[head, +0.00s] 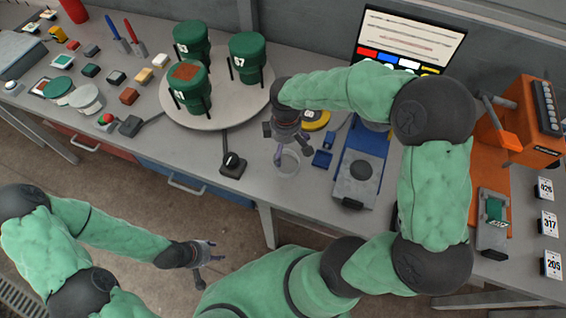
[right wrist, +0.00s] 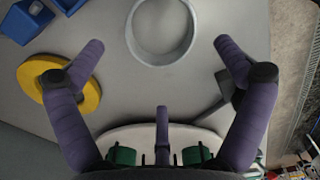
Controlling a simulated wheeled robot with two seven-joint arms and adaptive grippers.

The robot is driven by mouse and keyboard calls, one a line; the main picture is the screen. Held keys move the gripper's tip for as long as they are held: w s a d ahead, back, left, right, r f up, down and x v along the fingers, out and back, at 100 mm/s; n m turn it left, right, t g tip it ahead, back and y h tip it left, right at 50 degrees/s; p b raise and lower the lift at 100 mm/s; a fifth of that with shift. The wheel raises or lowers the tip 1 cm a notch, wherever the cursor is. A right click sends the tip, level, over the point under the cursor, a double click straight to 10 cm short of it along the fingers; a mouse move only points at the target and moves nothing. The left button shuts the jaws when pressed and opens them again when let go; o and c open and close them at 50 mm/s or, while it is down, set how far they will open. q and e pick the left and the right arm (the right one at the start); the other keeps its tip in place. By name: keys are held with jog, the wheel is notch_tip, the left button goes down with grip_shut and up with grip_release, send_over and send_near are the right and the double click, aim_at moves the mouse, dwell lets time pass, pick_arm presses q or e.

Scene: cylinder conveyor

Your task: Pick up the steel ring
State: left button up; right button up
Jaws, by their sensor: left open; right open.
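The steel ring (head: 288,162) lies on the grey bench below my right gripper (head: 286,141) in the head view. In the right wrist view the ring (right wrist: 188,44) is a pale round band, seen from above. My right gripper (right wrist: 158,46) is open, with its fingers spread on either side of the ring and apart from it. The ring is at the top of that view, beyond the third finger. My left gripper (head: 208,262) is open and empty over the floor in front of the bench.
A yellow ring-shaped disc (head: 316,119) and a small blue box (head: 322,158) lie right of the steel ring. A black switch box (head: 232,164) is to its left. A round turntable (head: 222,118) holds green canisters. A blue machine (head: 362,170) stands further right.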

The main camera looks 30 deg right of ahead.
aim_at(286, 166)
jog(key=shift+f, duration=0.85)
jog(key=f, duration=0.1)
jog(key=f+b, duration=0.1)
jog(key=f, duration=0.1)
jog(key=f+b, duration=0.1)
jog(key=f, duration=0.1)
jog(key=shift+s, duration=0.25)
jog(key=c, duration=1.1)
